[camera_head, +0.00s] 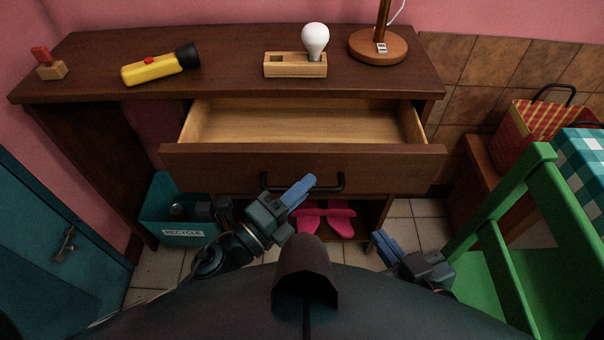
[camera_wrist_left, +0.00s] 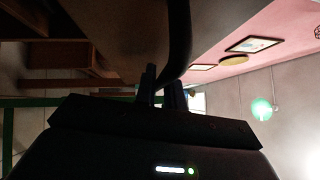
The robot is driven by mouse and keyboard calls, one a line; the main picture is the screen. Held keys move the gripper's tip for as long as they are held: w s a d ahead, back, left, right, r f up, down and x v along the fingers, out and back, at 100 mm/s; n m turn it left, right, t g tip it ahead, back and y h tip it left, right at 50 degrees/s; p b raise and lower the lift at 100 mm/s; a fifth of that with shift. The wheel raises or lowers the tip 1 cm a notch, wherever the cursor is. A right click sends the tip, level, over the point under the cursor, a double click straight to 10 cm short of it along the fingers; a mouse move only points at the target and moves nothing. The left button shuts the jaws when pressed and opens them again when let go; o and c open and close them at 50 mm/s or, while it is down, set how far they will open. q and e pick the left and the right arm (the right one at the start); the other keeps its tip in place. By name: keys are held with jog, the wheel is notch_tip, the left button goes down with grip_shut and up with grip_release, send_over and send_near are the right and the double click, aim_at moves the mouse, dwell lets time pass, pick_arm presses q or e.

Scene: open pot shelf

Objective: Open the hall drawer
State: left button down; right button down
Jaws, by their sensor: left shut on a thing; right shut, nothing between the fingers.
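The hall drawer (camera_head: 300,168) is pulled well out of the dark wooden cabinet, and its pale interior shows empty. Its black bar handle (camera_head: 328,189) runs across the front. My left gripper (camera_head: 298,190) is at the handle, with its blue fingers shut on it near the middle. In the left wrist view the dark handle (camera_wrist_left: 180,45) curves down to the fingertips of my left gripper (camera_wrist_left: 161,82). My right gripper (camera_head: 383,240) is shut and empty, low to the right of the drawer and apart from it.
On the cabinet top (camera_head: 230,85) are a yellow flashlight (camera_head: 155,67), a bulb (camera_head: 315,40) in a wooden holder and a lamp base (camera_head: 378,47). A teal recycle bin (camera_head: 180,225) stands lower left. A green chair (camera_head: 500,220) stands close on the right. Pink slippers (camera_head: 325,220) lie below the drawer.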

pick_arm(q)
jog(key=shift+s, duration=0.9)
pick_arm(e)
jog(key=shift+s, duration=0.5)
pick_arm(q)
jog(key=c, duration=1.5)
grip_release()
jog(key=shift+a, duration=0.1)
